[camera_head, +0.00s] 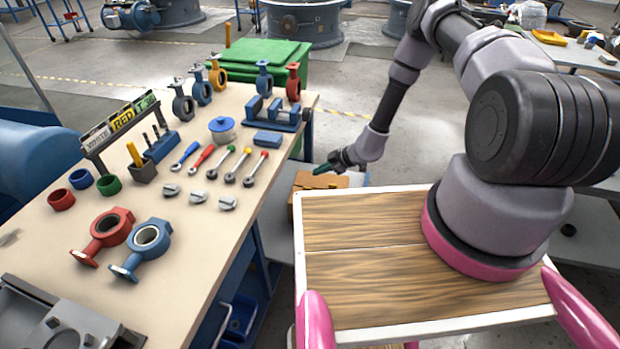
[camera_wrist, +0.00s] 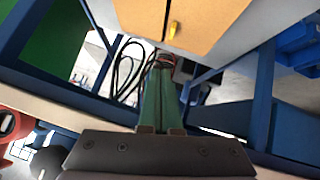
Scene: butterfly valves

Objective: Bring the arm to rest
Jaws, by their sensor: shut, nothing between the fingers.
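My gripper (camera_head: 324,168) is at the end of my arm, off the right edge of the workbench, above the gap beside it. Its green fingers (camera_wrist: 162,100) show in the wrist view, closed together with nothing between them. In the head view the gripper points left toward the bench edge and is clear of the bench top. My arm reaches out from the upper right and bends down to the gripper.
The workbench (camera_head: 160,275) at left bears red and blue valve bodies (camera_head: 105,232), colored-handle levers (camera_head: 208,158), rings and a sign rack. A green bin (camera_head: 262,60) stands behind it. In the wrist view, blue bench legs (camera_wrist: 262,95) and black cables are close.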

